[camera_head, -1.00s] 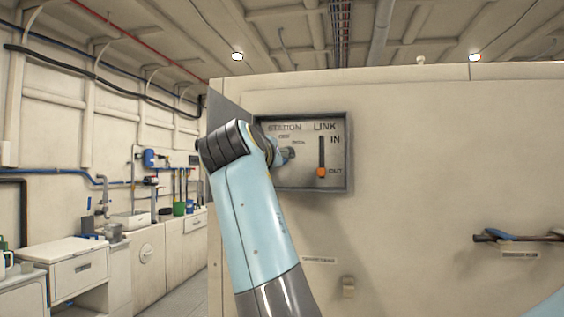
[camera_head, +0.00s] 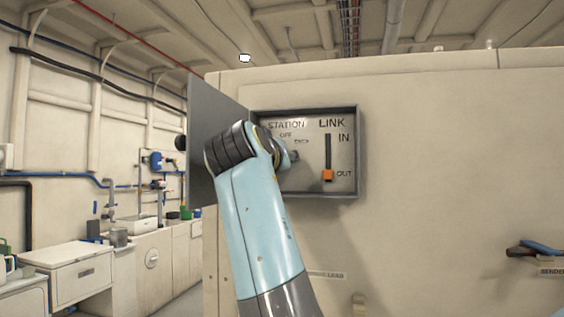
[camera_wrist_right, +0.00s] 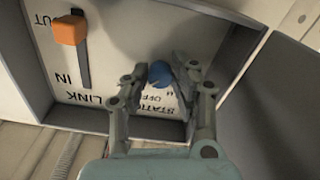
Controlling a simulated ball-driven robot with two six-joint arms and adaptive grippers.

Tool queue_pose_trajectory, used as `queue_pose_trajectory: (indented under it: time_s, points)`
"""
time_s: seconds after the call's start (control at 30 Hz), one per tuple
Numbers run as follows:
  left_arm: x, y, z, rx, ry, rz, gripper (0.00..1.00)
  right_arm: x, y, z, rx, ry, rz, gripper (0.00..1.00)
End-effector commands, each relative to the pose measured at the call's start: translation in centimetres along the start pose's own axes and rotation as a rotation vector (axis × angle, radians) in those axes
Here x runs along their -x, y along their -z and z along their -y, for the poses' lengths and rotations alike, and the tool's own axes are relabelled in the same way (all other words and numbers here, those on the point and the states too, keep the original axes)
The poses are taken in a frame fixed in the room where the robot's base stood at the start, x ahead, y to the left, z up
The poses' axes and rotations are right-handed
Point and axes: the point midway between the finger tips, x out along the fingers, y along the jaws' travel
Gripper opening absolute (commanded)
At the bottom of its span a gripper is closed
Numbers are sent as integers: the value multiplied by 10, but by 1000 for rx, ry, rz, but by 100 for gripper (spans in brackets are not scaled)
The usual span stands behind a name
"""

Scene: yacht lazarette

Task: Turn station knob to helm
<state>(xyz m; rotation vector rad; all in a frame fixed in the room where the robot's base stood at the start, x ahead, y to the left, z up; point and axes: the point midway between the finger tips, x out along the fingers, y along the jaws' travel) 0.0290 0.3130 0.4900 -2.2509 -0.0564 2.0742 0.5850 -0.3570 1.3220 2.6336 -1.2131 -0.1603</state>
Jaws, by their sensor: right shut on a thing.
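The station knob (camera_wrist_right: 159,72) shows blue in the right wrist view, below the STATION lettering on the recessed grey panel (camera_head: 313,190). My right gripper (camera_wrist_right: 157,80) has its fingers on both sides of the knob and is shut on it. In the head view my right arm rises from the bottom middle, and its gripper (camera_head: 289,156) reaches the left part of the panel. The arm hides the knob and part of its markings there. OFF is readable; another label beside it is too small to read, so I cannot tell the knob's setting. My left gripper is not in view.
The LINK slider's orange handle (camera_head: 328,175) sits at OUT, just right of my gripper. The grey panel door (camera_head: 222,97) stands open at the left. Dark-and-blue handled tools (camera_head: 538,248) are mounted on the wall at the right. The wall between is mostly bare.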

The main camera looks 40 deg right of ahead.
Motion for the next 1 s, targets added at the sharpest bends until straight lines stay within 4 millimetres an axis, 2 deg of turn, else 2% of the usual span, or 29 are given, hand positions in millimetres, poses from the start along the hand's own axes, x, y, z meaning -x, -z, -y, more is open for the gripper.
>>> queue_pose_trajectory:
  time_s: [0.23,0.47,1.0]
  points:
    - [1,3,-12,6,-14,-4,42,0,0,0,7,0,1,0]
    - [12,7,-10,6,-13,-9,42,0,2,0,79,1,1,0]
    - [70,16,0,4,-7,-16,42,0,5,-2,539,1,2,0]
